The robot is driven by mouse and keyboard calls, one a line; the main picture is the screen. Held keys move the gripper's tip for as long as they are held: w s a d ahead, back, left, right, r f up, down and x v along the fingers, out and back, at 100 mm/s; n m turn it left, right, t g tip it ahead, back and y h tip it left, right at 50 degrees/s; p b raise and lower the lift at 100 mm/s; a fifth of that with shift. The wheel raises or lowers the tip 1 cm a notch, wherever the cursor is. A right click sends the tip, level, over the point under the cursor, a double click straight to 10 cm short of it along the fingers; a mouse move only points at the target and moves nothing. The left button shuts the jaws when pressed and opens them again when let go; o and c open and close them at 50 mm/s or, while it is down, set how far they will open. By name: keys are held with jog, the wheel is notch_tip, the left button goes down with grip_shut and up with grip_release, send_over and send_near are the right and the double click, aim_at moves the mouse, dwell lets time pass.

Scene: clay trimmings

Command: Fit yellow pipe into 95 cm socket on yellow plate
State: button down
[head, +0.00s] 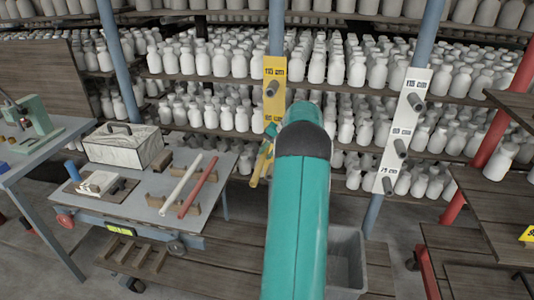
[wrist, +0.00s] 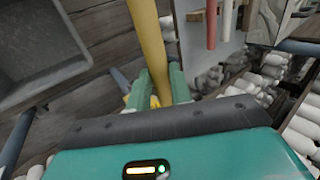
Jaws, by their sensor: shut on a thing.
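The yellow plate (head: 273,95) stands upright on a blue post behind my arm in the head view. Its top label looks like 115 cm, with a dark socket below it. Its lower part, where a 95 cm socket could be, is hidden behind my arm. My gripper (head: 268,148) is shut on the yellow pipe (head: 261,168), which slants downward beside the plate's lower end. In the wrist view the yellow pipe (wrist: 149,40) runs between the green fingers of my gripper (wrist: 158,88). The pipe looks apart from the plate, but the gap is hard to judge.
A white plate (head: 405,130) with several dark sockets stands on a post to the right. A grey cart (head: 130,205) at left holds a white pipe (head: 180,184) and a red pipe (head: 198,186). A grey bin (head: 346,245) stands right of my arm. Shelves of white bottles fill the back.

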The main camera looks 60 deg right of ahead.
jog(key=shift+w+d, duration=0.25)
jog(key=shift+d, duration=0.25)
jog(key=shift+w+d, duration=0.2)
jog(key=shift+d, duration=0.3)
jog(key=c, duration=1.2)
grip_release()
jog(key=v, duration=1.4)
jog(key=shift+f, duration=0.1)
